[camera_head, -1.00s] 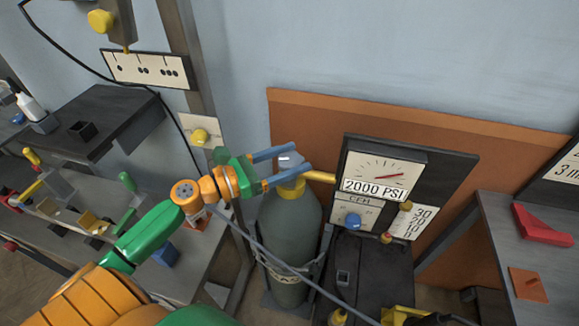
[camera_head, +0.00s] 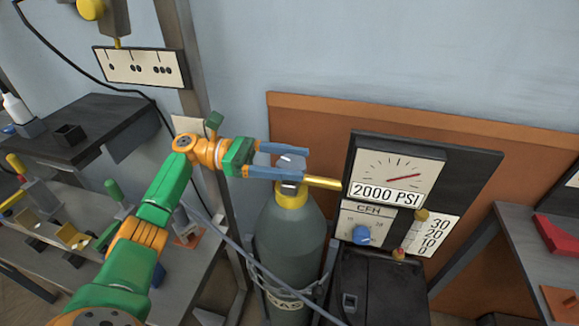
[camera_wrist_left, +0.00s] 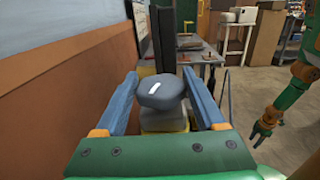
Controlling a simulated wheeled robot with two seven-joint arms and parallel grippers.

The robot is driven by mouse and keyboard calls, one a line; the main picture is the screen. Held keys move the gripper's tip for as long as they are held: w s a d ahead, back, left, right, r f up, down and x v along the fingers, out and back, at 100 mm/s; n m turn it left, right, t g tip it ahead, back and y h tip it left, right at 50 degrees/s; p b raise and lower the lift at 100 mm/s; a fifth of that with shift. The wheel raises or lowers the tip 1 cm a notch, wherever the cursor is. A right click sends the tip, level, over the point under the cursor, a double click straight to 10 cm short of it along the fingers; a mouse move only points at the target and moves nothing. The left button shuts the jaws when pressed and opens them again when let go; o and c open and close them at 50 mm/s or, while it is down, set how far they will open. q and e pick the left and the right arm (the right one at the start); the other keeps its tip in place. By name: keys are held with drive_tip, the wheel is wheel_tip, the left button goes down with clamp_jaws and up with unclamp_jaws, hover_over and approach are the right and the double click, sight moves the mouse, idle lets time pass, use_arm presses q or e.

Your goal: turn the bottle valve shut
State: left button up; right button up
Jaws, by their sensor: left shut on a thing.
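The gas bottle (camera_head: 289,238) is grey-green and stands upright, with a yellow collar (camera_head: 291,200) on top. Its valve is a grey-blue knob (camera_head: 291,162) with a white mark; it shows large in the left wrist view (camera_wrist_left: 160,92). My left gripper (camera_head: 292,163) reaches in from the left with its blue fingers on either side of the knob, shut on it. In the left wrist view the fingers (camera_wrist_left: 163,98) flank the knob. What seems to be my right gripper (camera_wrist_left: 262,132) hangs at the right of that view, away from the bottle; its fingers are too small to judge.
A yellow pipe (camera_head: 323,183) runs from the bottle top to the gauge (camera_head: 395,172), which reads 2000 PSI. A CFH meter with a blue knob (camera_head: 361,235) sits below it. An orange-brown panel (camera_head: 310,128) stands close behind. A grey bench (camera_head: 515,255) is at right.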

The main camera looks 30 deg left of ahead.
use_arm(q)
drive_tip(key=shift+f, duration=0.1)
idle(0.4)
drive_tip(key=o, duration=1.1)
drive_tip(key=shift+c, duration=0.2)
drive_tip(key=shift+o, duration=1.4)
drive_tip(key=shift+d, duration=0.2)
drive_tip(key=b+v, duration=0.2)
drive_tip(key=v, duration=0.5)
drive_tip(key=shift+w, duration=0.1)
